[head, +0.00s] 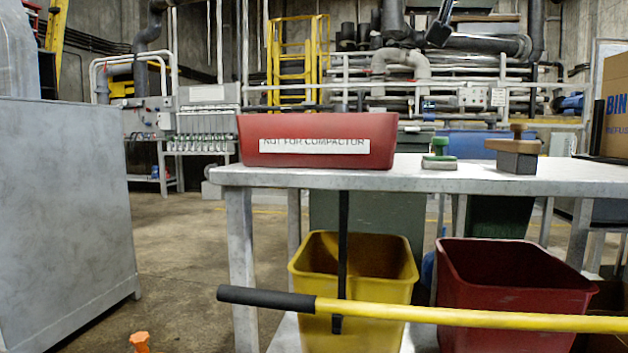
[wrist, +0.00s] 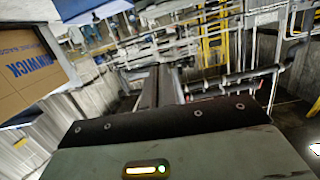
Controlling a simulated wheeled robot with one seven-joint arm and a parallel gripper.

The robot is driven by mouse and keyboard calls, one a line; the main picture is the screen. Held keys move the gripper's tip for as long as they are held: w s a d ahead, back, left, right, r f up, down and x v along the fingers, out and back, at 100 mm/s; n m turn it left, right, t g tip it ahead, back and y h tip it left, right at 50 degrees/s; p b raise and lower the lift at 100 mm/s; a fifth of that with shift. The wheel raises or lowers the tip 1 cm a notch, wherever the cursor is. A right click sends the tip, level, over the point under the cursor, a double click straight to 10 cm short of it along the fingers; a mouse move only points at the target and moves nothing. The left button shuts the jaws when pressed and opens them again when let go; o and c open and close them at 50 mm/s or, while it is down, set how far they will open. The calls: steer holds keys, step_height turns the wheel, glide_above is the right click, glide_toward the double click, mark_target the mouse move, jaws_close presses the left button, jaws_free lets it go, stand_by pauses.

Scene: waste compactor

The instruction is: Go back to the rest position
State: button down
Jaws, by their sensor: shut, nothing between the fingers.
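My gripper (wrist: 162,80) shows in the wrist view, with its dark fingers close together and pointing away from the camera. No object shows between them. The grey-green wrist housing (wrist: 190,158) fills the bottom of that view, with a lit status light on it. The fingers appear to point toward the pipes and rails at the back, clear of any surface. I cannot make out the gripper for certain in the head view.
A yellow pole (head: 450,316) crosses the front. A grey cabinet (head: 60,220) stands left. Floor between cabinet and table is largely clear.

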steer(key=s+a+f+n+g+y+p, duration=0.1)
steer(key=s+a+f+n+g, duration=0.15)
steer(key=f, duration=0.55)
steer(key=s+a+f+n+g+y+p, duration=0.1)
steer(key=s+a+f+n+g, duration=0.15)
steer(key=f, duration=0.55)
steer(key=s+a+f+n+g+y+p, duration=0.1)
steer(key=s+a+f+g, duration=0.15)
steer(key=f, duration=0.55)
steer(key=s+d+f+n+g+y+p, duration=0.15)
steer(key=s+f+n+g+p, duration=0.5)
steer(key=s+f, duration=1.55)
step_height(320, 180, up, 39)
steer(key=m+g+p, duration=0.1)
steer(key=m+p, duration=0.1)
steer(key=p, duration=3.3)
steer(key=shift+s+d+r+g, duration=0.2)
steer(key=shift+s+g, duration=0.1)
steer(key=shift+s, duration=0.15)
steer(key=shift+f+h, duration=0.15)
steer(key=shift+h, duration=0.1)
